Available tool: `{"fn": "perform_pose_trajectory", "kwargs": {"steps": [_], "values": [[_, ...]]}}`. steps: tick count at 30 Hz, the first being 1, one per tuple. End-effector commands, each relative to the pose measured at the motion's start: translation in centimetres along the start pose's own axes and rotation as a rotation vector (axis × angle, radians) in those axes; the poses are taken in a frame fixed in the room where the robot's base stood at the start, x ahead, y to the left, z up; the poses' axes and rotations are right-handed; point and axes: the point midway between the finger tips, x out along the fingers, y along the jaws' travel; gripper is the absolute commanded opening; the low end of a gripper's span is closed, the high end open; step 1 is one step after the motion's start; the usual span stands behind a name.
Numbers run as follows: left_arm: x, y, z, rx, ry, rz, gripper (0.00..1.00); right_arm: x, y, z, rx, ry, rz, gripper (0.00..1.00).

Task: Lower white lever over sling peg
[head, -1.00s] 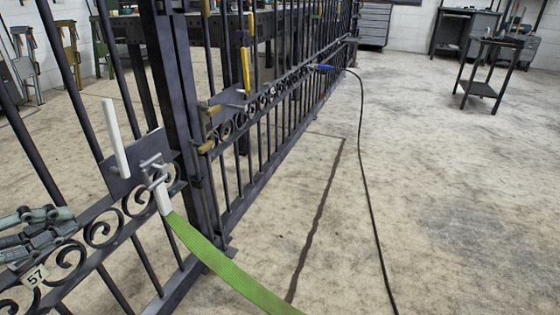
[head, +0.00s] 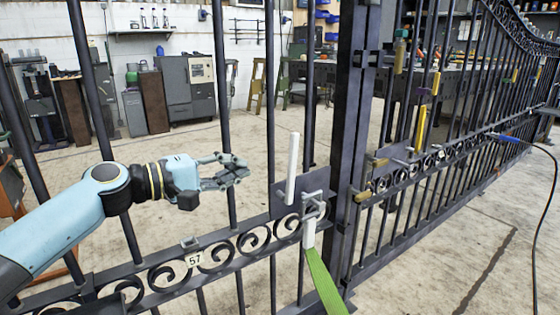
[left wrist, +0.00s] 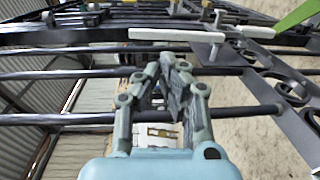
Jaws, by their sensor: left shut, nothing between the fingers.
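The white lever (head: 292,168) stands nearly upright on a dark plate on the gate's scroll rail. It also shows in the left wrist view as a long white bar (left wrist: 176,35) beyond the fingertips. The grey metal sling peg (head: 317,199) sits just right of the lever's lower end. The white end of the green sling (head: 322,283) hangs at it; how it is looped is too small to tell. My left gripper (head: 241,170) is shut and empty, left of the lever and apart from it. It also shows in the left wrist view (left wrist: 174,62). My right gripper is not in view.
Upright dark gate bars (head: 224,110) stand close around my left arm. The scroll rail (head: 165,272) with a "57" tag (head: 194,259) runs below the gripper. A thick gate post (head: 353,130) stands right of the peg. Open floor lies at the lower right.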

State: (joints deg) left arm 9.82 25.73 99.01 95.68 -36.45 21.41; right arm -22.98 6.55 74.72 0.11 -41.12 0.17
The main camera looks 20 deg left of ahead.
Motion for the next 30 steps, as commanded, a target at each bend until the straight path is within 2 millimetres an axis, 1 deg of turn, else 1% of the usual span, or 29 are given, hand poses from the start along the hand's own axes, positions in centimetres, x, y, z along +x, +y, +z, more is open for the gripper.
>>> {"fn": "perform_pose_trajectory", "kwargs": {"steps": [1,6,9,13,16,19,30], "values": [[1.3,0.1,0.0,-0.004,0.001,0.006,0.0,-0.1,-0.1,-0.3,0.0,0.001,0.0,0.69],[5.0,-0.1,0.1,-0.005,-0.001,0.004,0.0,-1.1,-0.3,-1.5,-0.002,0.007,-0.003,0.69],[6.9,-0.1,0.1,-0.004,-0.001,0.002,0.0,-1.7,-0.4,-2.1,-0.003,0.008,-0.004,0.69],[8.9,-0.1,0.1,-0.003,-0.002,0.001,0.0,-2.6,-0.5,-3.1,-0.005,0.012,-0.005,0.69],[9.8,-0.2,0.1,-0.002,-0.001,0.0,0.0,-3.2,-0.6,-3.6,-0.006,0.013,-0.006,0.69],[10.4,-0.1,0.1,-0.001,-0.001,-0.001,0.0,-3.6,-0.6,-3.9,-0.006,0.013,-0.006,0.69],[10.5,0.0,0.0,0.0,0.0,-0.001,0.0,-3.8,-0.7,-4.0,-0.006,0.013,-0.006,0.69]]}}
